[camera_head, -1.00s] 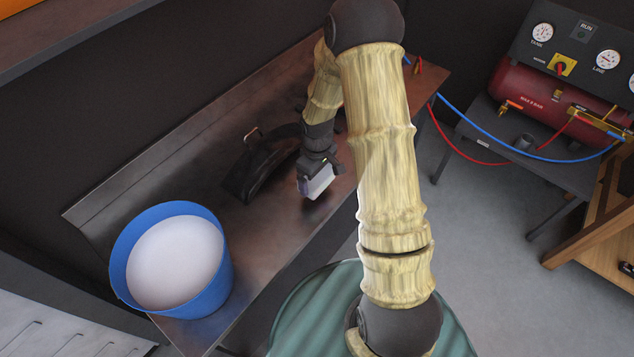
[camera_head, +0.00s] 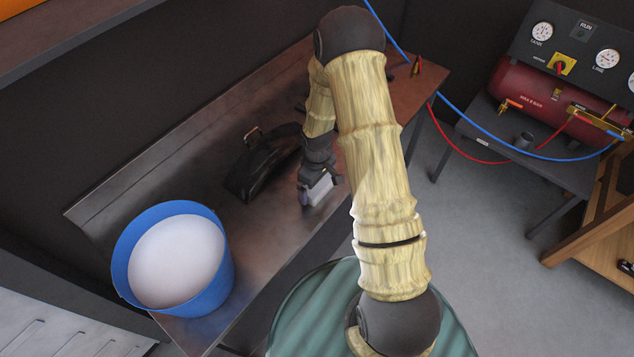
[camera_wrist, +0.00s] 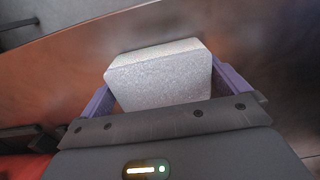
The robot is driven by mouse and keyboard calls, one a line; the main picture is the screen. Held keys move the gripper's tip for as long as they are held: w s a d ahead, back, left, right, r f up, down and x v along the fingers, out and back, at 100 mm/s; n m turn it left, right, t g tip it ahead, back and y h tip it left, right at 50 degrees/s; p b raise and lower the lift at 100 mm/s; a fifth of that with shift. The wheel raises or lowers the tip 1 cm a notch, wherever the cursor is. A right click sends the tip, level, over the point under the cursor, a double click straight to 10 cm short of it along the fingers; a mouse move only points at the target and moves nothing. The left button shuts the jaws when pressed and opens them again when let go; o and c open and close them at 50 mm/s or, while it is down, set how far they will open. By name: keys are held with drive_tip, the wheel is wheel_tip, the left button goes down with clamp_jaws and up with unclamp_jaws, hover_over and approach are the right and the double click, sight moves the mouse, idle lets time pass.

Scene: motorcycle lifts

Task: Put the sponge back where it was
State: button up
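The sponge (camera_head: 321,190) is a pale grey-white block over the metal bench (camera_head: 262,230). It also shows in the wrist view (camera_wrist: 160,75), filling the gap between the two purple fingers. My gripper (camera_head: 316,184) points down at the bench, its fingers on either side of the sponge and seeming to touch it. It is shut on the sponge. In the wrist view my gripper (camera_wrist: 162,85) hides the sponge's near end. Whether the sponge's underside touches the bench cannot be told.
A blue bucket (camera_head: 222,275) with pale contents stands at the bench's near left end. A black curved object (camera_head: 262,165) lies just left of my gripper. Bare bench lies between bucket and gripper. A red compressor tank (camera_head: 535,92) with hoses stands at right.

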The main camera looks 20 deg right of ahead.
drive_tip(key=shift+r, duration=0.15)
wheel_tip(320, 180, up, 12)
drive_tip(key=b, duration=0.2)
idle(0.5)
idle(0.5)
drive_tip(key=s+r+m+t, duration=0.2)
drive_tip(key=s+r+m, duration=0.5)
drive_tip(key=s, duration=0.7)
wheel_tip(320, 180, up, 2)
drive_tip(key=shift+r+t, duration=0.15)
drive_tip(key=shift+t, duration=0.15)
drive_tip(key=shift+s, duration=0.1)
